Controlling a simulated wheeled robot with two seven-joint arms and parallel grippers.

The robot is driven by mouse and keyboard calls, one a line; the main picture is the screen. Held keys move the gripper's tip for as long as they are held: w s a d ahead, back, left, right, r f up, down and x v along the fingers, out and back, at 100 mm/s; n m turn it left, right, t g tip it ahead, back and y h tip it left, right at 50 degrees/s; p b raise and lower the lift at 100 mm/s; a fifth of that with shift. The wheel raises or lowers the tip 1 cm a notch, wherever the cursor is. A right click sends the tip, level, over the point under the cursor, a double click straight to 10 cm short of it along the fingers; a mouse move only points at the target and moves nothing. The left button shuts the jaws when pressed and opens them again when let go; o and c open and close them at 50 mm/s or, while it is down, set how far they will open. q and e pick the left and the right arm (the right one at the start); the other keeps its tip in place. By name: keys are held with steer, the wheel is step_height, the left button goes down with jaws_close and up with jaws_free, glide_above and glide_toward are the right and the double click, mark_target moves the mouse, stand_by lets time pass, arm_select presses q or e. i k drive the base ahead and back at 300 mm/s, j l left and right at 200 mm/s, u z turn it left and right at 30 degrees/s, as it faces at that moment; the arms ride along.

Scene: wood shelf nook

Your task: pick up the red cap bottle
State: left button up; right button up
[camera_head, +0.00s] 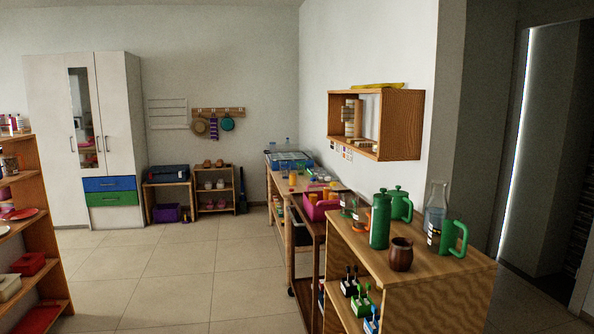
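I cannot make out a bottle with a clearly red cap. Small bottles (15,124) stand on top of the wooden shelf at the left edge, too small and cut off to tell their cap colours. A clear glass bottle (436,198) stands on the near wooden shelf unit at the right. A tall green bottle (380,222) stands on the same top. Small clear bottles (287,144) show on the far counter, too small to tell their caps. Neither of my grippers is in view.
The near unit's top (350,236) also holds green mugs (454,238) and a brown cup (401,254). A pink caddy (321,206) stands on the counter behind. A wall box shelf (376,124) hangs above. The tiled floor (170,275) is clear between the left shelf (40,220) and the counters.

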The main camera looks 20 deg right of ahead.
mark_target(292, 168)
steer(key=i, duration=1.2)
steer(key=i+z, duration=0.1)
steer(key=i, duration=2.35)
steer(key=i+j+z, duration=0.1)
steer(key=i, duration=1.1)
steer(key=i+j+z, duration=0.15)
steer(key=i+z, duration=0.15)
steer(key=i, duration=0.15)
steer(key=i+j+z, duration=0.25)
steer(key=i, duration=0.25)
steer(key=i+j+z, duration=0.3)
steer(key=i, duration=0.1)
